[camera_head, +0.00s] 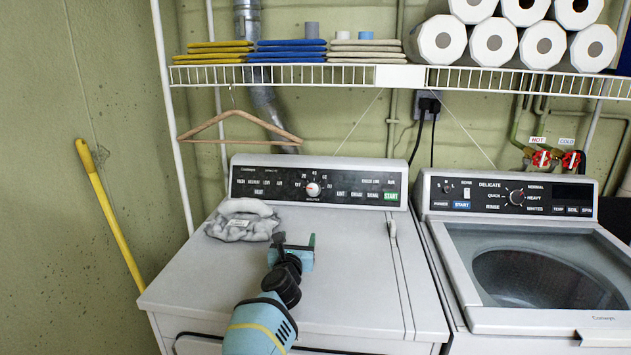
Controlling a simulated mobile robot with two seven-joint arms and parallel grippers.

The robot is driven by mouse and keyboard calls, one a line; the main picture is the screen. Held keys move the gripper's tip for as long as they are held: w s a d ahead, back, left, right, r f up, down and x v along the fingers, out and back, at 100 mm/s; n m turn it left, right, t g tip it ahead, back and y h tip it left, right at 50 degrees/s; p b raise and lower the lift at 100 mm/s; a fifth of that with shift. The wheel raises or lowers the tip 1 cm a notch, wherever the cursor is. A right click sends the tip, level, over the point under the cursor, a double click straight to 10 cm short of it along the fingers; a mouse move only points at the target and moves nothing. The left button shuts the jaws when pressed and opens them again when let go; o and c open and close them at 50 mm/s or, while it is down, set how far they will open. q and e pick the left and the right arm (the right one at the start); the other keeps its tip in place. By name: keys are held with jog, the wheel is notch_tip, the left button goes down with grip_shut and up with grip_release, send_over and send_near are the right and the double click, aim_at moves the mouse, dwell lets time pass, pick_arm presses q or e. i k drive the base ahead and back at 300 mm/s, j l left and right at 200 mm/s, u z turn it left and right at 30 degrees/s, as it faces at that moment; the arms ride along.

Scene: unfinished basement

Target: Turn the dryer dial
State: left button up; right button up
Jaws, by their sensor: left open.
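The dryer (330,265) stands in the middle, with a black control panel (265,185) along its back edge. The dryer dial (313,189) is a round light knob with a red mark near the middle of that panel, below printed numbers. My left gripper (296,243) is over the dryer's top, in front of and a little left of the dial, apart from it. It is open and nothing shows between its fingers. My left arm comes in from the bottom. My right gripper is not in view.
A grey-white cloth heap (243,222) lies on the dryer's top left. A washing machine (440,250) with a see-through lid stands at right. A wire shelf (345,75) with folded towels (290,50) and paper rolls (493,42) hangs above; a wooden hanger (205,130) hangs below it.

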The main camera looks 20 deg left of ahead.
aim_at(313, 188)
jog(key=i+j, duration=0.1)
jog(key=i, duration=0.4)
jog(key=i+j, duration=0.15)
jog(key=i, duration=0.4)
